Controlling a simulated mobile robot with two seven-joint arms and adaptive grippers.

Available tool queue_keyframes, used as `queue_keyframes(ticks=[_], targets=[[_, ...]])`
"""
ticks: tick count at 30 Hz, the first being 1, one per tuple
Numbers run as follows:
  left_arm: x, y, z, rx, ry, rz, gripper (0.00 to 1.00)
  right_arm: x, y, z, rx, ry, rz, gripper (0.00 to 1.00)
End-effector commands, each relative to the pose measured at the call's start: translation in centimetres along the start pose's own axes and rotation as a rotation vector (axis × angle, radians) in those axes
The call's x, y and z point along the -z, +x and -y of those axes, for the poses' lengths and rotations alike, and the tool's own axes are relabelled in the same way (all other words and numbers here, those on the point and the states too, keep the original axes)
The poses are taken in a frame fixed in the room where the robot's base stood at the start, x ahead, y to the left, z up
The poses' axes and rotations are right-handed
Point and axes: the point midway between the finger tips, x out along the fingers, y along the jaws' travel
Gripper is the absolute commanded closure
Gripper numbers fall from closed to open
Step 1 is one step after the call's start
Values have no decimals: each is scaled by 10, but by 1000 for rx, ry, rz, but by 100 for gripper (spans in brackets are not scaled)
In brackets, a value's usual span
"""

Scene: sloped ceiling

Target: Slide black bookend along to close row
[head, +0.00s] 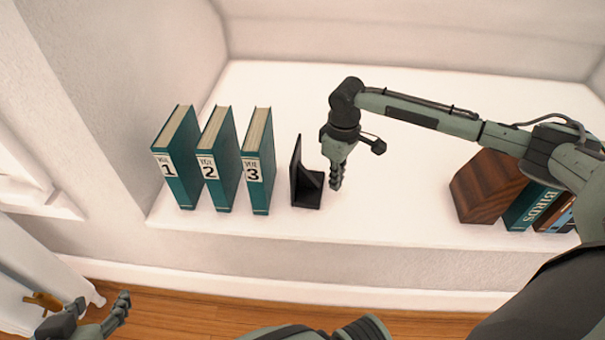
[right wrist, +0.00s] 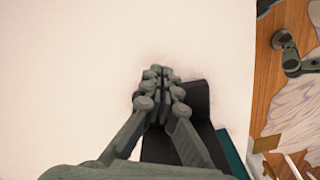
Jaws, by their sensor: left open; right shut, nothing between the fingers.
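The black bookend (head: 296,178) stands upright on the white ledge, just right of the volume 3 book (head: 258,162), with a narrow gap between them. Volume 1 (head: 178,160) and volume 2 (head: 219,162) stand upright to its left, with small gaps. My right gripper (head: 337,187) is shut and empty, pointing down just right of the bookend; I cannot tell whether it touches it. In the right wrist view the fingertips (right wrist: 158,75) partly cover the dark bookend (right wrist: 195,98). My left gripper (head: 98,306) is open and empty at the lower left, over the floor.
The ledge (head: 400,215) is clear between my right gripper and the block. Its front edge drops to a wooden floor (head: 190,312).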

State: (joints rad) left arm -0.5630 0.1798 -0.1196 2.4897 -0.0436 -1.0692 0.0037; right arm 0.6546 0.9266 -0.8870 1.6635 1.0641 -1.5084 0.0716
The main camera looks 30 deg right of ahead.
Motion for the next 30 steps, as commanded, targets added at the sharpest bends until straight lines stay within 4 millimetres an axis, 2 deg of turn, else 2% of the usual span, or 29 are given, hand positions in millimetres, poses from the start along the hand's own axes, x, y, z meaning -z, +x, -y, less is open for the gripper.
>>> queue_keyframes(ticks=[11,24,30], targets=[[0,0,0,0,0,0,49,0,2,0,0,0,0,100],[2,-2,0,0,0,-1,49,0,17,0,0,0,1,100],[2,-2,0,0,0,-1,49,0,18,0,0,-1,0,100]])
